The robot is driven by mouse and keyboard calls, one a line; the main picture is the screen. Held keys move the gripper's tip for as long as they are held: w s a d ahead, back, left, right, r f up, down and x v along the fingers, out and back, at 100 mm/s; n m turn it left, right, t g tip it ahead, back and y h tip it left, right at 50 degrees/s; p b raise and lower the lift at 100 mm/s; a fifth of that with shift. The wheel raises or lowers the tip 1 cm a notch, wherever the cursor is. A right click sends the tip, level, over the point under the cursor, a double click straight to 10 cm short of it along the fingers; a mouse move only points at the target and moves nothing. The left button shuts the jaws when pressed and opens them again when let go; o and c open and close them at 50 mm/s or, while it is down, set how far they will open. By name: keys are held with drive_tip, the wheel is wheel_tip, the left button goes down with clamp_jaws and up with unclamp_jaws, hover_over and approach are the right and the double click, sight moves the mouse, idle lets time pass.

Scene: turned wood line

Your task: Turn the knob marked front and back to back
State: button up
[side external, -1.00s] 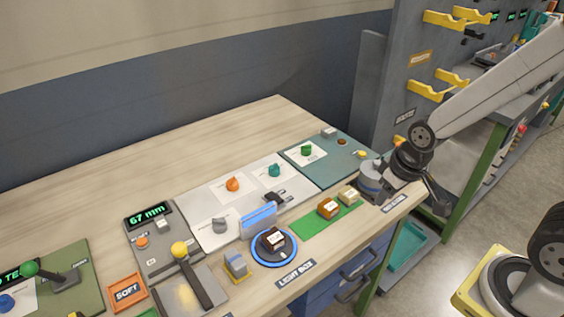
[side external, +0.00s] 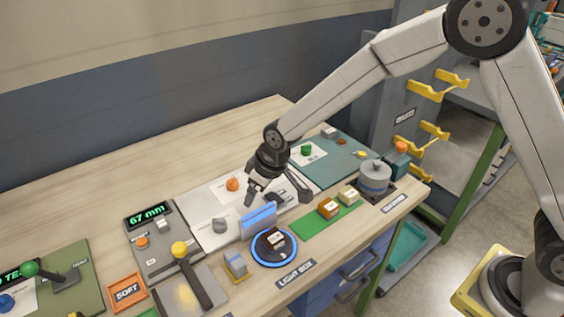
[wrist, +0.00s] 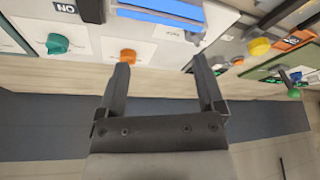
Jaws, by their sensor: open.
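A white panel holds several knobs on pale labelled plates, and the lettering is too small to tell which is marked front and back. The orange knob (side external: 232,184) shows left of my gripper (side external: 278,198); it also shows in the wrist view (wrist: 128,56). A grey knob (side external: 220,225) is at the panel's near left. A teal knob (wrist: 57,43) shows in the wrist view but is hidden behind my gripper in the side view. A green knob (side external: 307,150) is on the teal board behind. My gripper is open and empty above the panel, touching no knob that I can see.
A blue upright piece (side external: 258,216) stands at the panel's front edge, close to my gripper. A round dark stand (side external: 274,248) with a blue rim bears a block. The table behind is clear.

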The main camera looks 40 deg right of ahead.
drive_tip(key=n, duration=0.1)
approach(219, 220)
wheel_tip(219, 220, down, 2)
drive_tip(key=shift+w+f+y, duration=0.2)
drive_tip(key=shift+w+y, duration=0.1)
drive_tip(key=shift+x, duration=3.9)
clamp_jaws()
